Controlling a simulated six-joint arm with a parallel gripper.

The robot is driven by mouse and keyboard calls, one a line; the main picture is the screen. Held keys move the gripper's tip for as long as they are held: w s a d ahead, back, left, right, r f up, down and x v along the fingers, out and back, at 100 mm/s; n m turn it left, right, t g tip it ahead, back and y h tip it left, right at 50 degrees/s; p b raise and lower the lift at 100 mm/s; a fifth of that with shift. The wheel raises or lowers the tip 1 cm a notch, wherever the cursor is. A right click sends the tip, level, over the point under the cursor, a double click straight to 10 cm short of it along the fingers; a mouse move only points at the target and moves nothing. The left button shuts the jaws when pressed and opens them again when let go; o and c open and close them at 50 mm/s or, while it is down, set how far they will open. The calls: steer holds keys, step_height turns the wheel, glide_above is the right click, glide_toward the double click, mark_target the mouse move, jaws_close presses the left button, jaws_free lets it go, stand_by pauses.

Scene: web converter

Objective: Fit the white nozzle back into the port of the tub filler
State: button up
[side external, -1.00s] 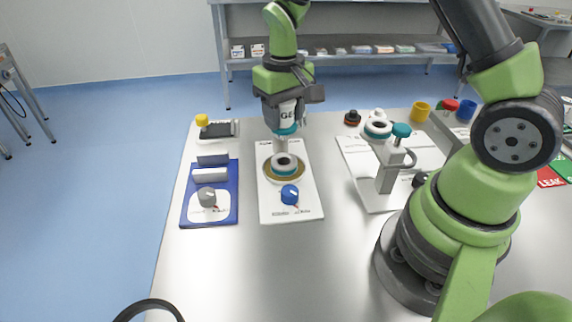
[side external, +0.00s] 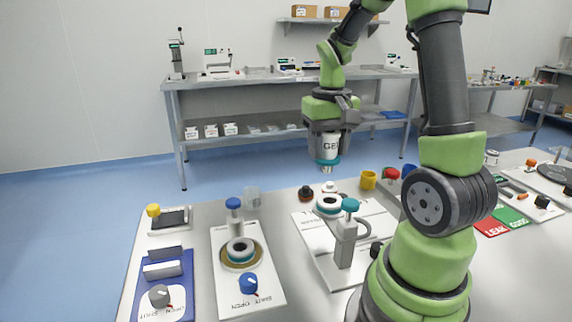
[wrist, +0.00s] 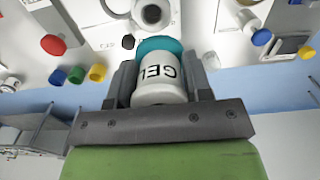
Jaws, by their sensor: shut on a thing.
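My gripper (side external: 328,148) is shut on a white piece lettered GEL (side external: 327,147), with a teal collar and small pale tip. It is held upright, tip down, above the back of the table. The wrist view shows the GEL piece (wrist: 160,80) between the jaws. I cannot tell whether it is the nozzle. A white board (side external: 262,296) carries a blue-capped post (side external: 234,222), a ringed tub (side external: 240,250) and a blue dial (side external: 248,283). Right of it stands a teal-topped stand (side external: 346,242). Which one is the tub filler, and where its port is, I cannot tell.
A clear cup (side external: 252,196), a yellow cup (side external: 368,179) and a red knob (side external: 391,174) stand nearby. A blue board (side external: 180,304) is at the left.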

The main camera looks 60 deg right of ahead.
steer(key=shift+s+d+r, duration=0.2)
steer(key=shift+s, duration=0.4)
steer(key=shift+f, duration=0.1)
steer(key=shift+f, duration=2.7)
steer(key=shift+f, duration=1.9)
steer(key=o, duration=1.3)
steer(key=shift+r, duration=0.15)
